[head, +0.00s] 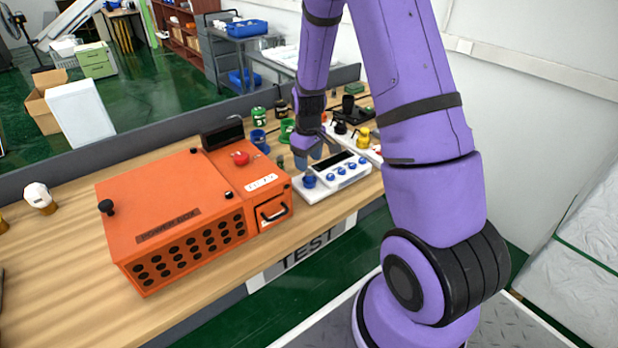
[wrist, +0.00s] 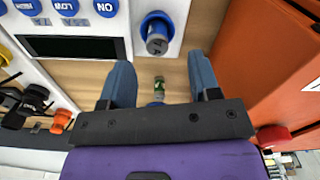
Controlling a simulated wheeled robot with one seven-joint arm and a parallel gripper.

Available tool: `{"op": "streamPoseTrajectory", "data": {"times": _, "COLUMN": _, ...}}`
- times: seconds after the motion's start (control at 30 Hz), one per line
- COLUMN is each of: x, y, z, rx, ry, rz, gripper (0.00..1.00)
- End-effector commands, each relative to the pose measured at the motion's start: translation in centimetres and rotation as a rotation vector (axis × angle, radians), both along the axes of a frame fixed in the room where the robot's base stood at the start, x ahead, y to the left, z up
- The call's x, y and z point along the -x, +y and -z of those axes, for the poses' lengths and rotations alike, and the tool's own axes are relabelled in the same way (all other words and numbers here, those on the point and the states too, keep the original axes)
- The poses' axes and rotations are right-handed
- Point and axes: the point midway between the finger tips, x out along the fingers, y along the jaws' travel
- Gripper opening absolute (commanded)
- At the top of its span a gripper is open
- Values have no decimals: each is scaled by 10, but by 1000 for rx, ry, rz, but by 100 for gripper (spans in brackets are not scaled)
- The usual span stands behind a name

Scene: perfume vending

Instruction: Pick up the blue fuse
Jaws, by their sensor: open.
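In the wrist view a blue round piece (wrist: 147,27) with a grey, labelled cylinder (wrist: 157,44) in it sits at the end of the white panel. It appears as a small blue piece (head: 309,181) in the head view. A smaller cylinder (wrist: 158,82) with a green label shows between my fingers, against the wooden table. I cannot tell for sure which is the blue fuse. My gripper (wrist: 161,68) is open and empty, its two blue-grey fingers apart. In the head view my gripper (head: 308,158) hangs just above the panel's left end.
The orange power box (head: 165,215) stands close on the left. The white panel (head: 340,178) has blue buttons and a dark display. Blue (head: 259,139) and green (head: 287,130) containers stand behind. A yellow piece (head: 362,138) stands to the right.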

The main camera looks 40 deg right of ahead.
Motion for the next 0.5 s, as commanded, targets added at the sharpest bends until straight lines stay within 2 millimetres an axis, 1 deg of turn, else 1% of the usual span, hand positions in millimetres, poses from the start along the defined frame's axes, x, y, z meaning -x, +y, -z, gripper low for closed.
{"op": "streamPoseTrajectory", "data": {"times": 0.07, "x": 0, "y": 0, "z": 6, "rx": 0, "ry": 2, "rz": 1, "gripper": 57}}
{"op": "streamPoseTrajectory", "data": {"times": 0.3, "x": -2, "y": -3, "z": 38, "rx": 0, "ry": 2, "rz": 0, "gripper": 57}}
{"op": "streamPoseTrajectory", "data": {"times": 0.4, "x": -2, "y": -3, "z": 47, "rx": 0, "ry": 2, "rz": 0, "gripper": 57}}
{"op": "streamPoseTrajectory", "data": {"times": 0.5, "x": -2, "y": -3, "z": 51, "rx": 0, "ry": 1, "rz": 0, "gripper": 57}}
